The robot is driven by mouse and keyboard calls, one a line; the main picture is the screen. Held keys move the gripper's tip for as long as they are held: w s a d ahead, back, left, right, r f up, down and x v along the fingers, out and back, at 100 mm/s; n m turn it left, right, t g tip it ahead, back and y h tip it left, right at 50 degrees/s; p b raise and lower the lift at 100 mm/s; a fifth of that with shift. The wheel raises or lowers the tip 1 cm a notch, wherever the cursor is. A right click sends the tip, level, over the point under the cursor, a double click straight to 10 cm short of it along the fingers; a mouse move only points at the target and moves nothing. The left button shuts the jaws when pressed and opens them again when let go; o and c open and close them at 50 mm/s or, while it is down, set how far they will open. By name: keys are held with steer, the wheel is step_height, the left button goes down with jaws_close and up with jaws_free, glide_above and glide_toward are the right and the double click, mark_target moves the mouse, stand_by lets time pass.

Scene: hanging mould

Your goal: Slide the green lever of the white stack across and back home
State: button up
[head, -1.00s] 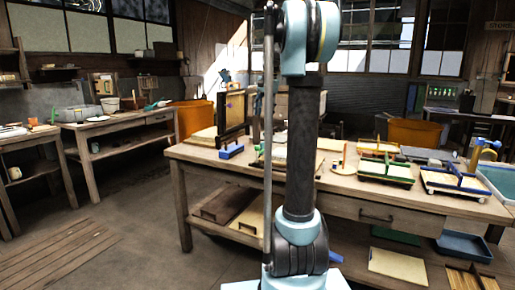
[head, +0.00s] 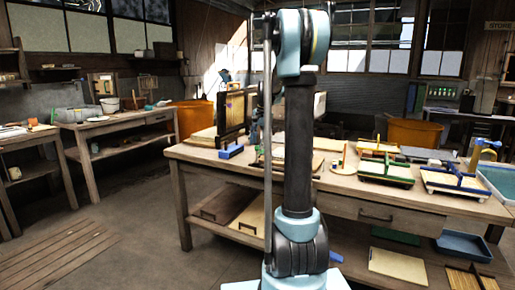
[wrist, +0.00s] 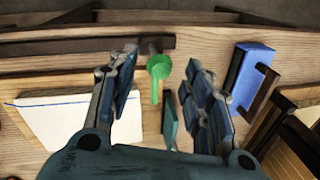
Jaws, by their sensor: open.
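In the wrist view the green lever (wrist: 159,68) has a round head and a short narrow stem, and stands over the wooden bench top. My gripper (wrist: 161,62) is open, with one finger on each side of the lever. I see gaps between the fingers and the lever, and nothing is held. The white stack (wrist: 70,122), a pale slab with a blue line along its upper edge, lies left of the fingers, partly covered by the left one. In the head view my arm hides the lever and most of that part of the bench.
A blue block (wrist: 250,78) with a dark handle lies right of my gripper; it also shows in the head view (head: 231,151). A dark bar (wrist: 60,53) runs behind the stack. Green (head: 385,172) and blue-framed trays (head: 455,182) stand farther right on the bench.

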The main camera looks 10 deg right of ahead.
steer(key=shift+w+a+f, duration=0.15)
steer(key=shift+f, duration=0.9)
jaws_close()
